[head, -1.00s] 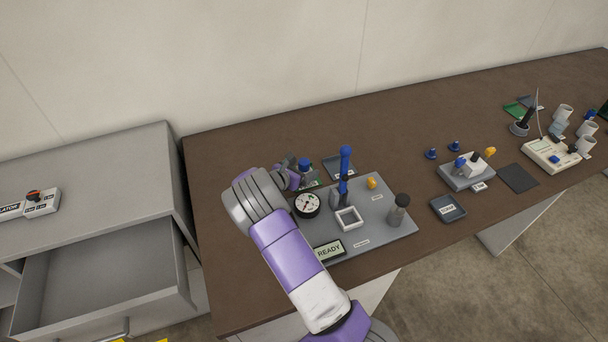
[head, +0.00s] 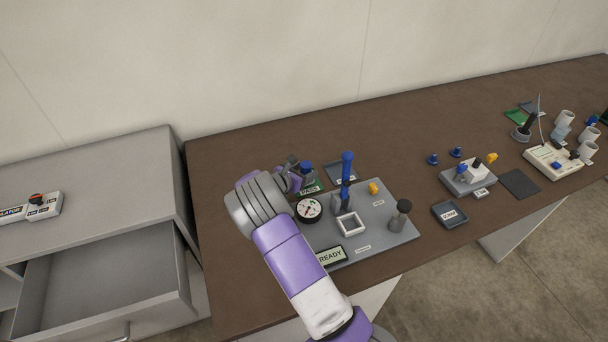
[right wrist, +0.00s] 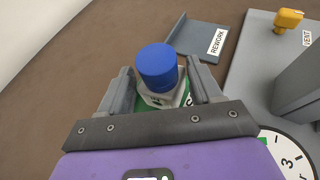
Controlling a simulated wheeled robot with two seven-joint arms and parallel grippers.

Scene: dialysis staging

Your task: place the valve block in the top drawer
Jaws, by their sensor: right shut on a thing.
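The valve block (right wrist: 160,98), a pale block with a round blue cap, sits between the fingers of my right gripper (right wrist: 163,92) in the right wrist view. The gripper is shut on it, over or on a green tray (right wrist: 187,98); I cannot tell whether they touch. In the head view the blue cap (head: 306,167) shows just beyond my right gripper (head: 295,178), by the tray's PASS label. The top drawer (head: 105,275) is pulled open in the grey cabinet at the left, and its visible inside is empty. My left gripper is out of view.
A grey board (head: 385,238) with a gauge (head: 308,210), a tall blue-handled part (head: 346,175) and a READY display (head: 331,256) lies right of my arm.

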